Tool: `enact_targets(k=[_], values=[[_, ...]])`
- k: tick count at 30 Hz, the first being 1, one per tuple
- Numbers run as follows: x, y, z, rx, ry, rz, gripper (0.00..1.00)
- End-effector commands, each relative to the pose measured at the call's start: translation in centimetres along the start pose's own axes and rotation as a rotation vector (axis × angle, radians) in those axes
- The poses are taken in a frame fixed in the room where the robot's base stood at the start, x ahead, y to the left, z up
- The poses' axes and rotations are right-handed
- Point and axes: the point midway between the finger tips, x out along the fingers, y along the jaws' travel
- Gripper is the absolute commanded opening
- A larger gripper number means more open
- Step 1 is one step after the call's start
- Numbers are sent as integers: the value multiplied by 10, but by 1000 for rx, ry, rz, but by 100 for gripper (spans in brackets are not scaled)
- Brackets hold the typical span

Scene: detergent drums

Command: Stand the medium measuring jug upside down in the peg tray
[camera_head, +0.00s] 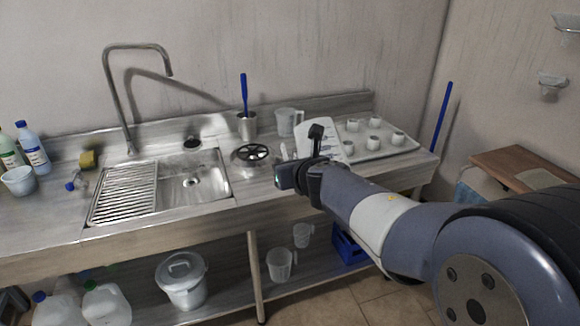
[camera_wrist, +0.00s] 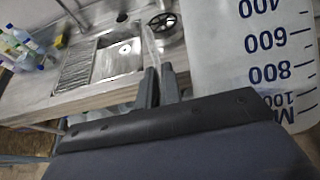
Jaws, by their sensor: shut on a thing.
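My gripper (camera_head: 317,138) is in front of the worktop, shut on a pale translucent measuring jug (camera_head: 338,165). In the wrist view the jaws (camera_wrist: 159,82) close on a thin pale strip, which seems to be the jug's handle. The jug's printed wall (camera_wrist: 215,70) fills the right side there, with numbers growing toward the bottom of the picture, so its wide end appears to point down. The peg tray (camera_head: 402,149) lies at the right end of the worktop, behind and right of the jug. It has several white pegs, and the jug hides part of its left side.
A black wheel-like item (camera_head: 252,154) lies nearby. The sink (camera_head: 195,185) is left. Two jugs (camera_head: 281,265) (camera_head: 303,235) and a white bucket (camera_head: 182,282) sit on the lower shelf.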

Motion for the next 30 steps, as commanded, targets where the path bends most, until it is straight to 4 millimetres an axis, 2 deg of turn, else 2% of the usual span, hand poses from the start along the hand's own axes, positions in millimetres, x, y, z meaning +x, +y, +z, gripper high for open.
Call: enact_targets(k=[5,12,15,18,26,30], values=[[3,0,3,137,0,0,0],[14,0,8,593,0,0,0],[17,0,8,727,1,0,0],[18,0,8,787,0,0,0],[19,0,8,798,-1,0,0],[22,0,11,948,0,0,0]])
